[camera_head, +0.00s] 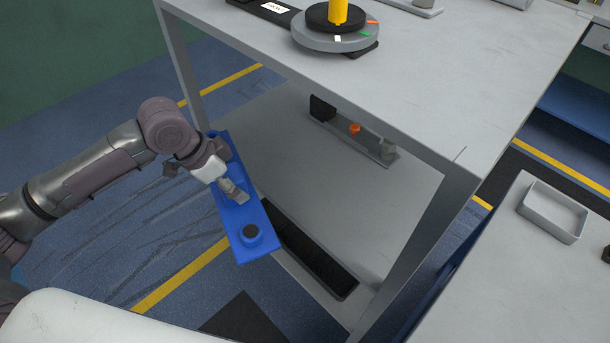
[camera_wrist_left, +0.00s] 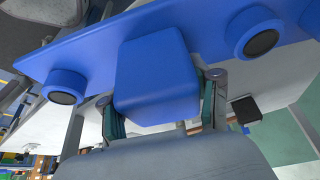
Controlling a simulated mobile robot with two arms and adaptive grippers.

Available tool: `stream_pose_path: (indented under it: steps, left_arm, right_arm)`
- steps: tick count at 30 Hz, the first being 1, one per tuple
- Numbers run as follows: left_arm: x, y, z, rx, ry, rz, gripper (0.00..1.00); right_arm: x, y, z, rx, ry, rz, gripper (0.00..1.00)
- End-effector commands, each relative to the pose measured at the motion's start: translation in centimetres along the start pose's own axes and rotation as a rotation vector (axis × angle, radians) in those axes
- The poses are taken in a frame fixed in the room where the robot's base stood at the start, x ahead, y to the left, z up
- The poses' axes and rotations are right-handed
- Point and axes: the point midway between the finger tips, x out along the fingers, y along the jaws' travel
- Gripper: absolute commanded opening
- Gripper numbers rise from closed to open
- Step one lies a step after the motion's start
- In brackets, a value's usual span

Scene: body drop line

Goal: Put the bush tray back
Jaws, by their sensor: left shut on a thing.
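The bush tray (camera_head: 239,239) is a long blue tray with a round, dark-centred bush (camera_head: 250,236) near its front end. My left gripper (camera_head: 233,191) is shut on the tray at its middle and holds it beside the open side of the grey table's lower shelf (camera_head: 286,160). In the left wrist view, the fingers are on either side of the blue block-shaped grip (camera_wrist_left: 155,75) of the tray (camera_wrist_left: 90,52), with a round blue bush at each side. A long black mat (camera_head: 312,258) lies on the lower shelf's near edge, partly hidden by the tray. My right gripper is not in view.
The grey table top (camera_head: 440,75) overhangs the shelf and carries a round turntable with a yellow post (camera_head: 337,14). The table leg (camera_head: 418,255) stands right of the mat. An empty grey bin (camera_head: 552,212) sits on the right bench.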

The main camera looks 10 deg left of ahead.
Motion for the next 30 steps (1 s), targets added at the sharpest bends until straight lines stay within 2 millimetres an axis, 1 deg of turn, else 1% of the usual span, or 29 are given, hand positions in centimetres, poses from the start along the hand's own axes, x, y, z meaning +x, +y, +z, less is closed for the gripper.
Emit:
stream_pose_path:
  steps: [2,5,8,10,18,21,25,27,30]
  left_arm:
    - [0.1,-0.3,0.2,0.038,0.001,0.015,0.10]
    - [0.4,-0.4,-0.5,0.062,0.005,0.026,0.10]
    - [1.0,-0.1,-2.6,0.070,0.007,0.029,0.10]
    - [1.7,0.0,-4.4,0.069,0.008,0.029,0.10]
    - [4.5,0.5,-11.1,0.067,0.004,0.027,0.10]
    - [5.5,0.6,-13.3,0.066,0.002,0.026,0.10]
    - [6.5,0.7,-15.3,0.065,0.001,0.025,0.10]
    - [6.8,0.7,-15.9,0.064,0.000,0.024,0.10]
    - [7.1,0.8,-16.2,0.064,0.000,0.024,0.10]
  right_arm:
    - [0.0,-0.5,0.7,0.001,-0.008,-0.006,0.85]
    - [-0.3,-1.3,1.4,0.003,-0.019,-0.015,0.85]
    - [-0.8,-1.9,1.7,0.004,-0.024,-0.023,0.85]
    - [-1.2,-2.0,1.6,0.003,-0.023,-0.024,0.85]
    - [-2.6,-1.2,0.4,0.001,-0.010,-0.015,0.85]
    - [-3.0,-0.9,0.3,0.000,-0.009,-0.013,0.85]
    - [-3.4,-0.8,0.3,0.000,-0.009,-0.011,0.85]
    - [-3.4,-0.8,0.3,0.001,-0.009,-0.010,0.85]
    - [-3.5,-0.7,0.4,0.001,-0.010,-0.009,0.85]
